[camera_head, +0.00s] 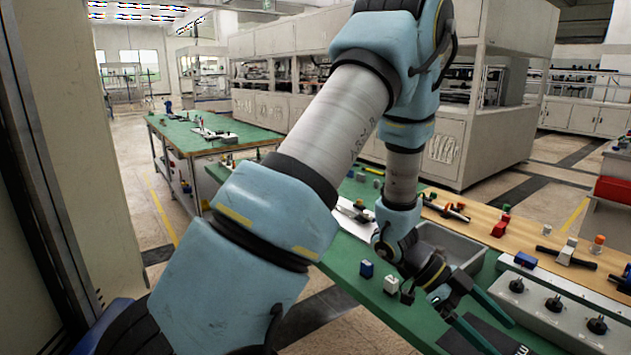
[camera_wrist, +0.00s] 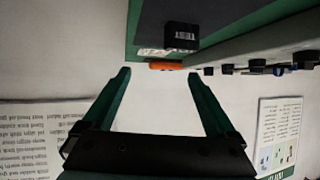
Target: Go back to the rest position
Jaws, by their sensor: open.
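My gripper (camera_head: 503,338) is at the lower right of the head view, over the green table near its front right part. Its two green fingers are spread apart with nothing between them. In the wrist view my gripper (camera_wrist: 158,75) also shows open and empty. My arm reaches across the middle of the head view and hides part of the table behind it.
A grey tray (camera_head: 462,243) lies behind the gripper. A white panel with black knobs (camera_head: 553,304) is close to its right. A blue block (camera_head: 366,269) and a white block (camera_head: 391,285) stand to its left. A second green table (camera_head: 225,128) is farther back.

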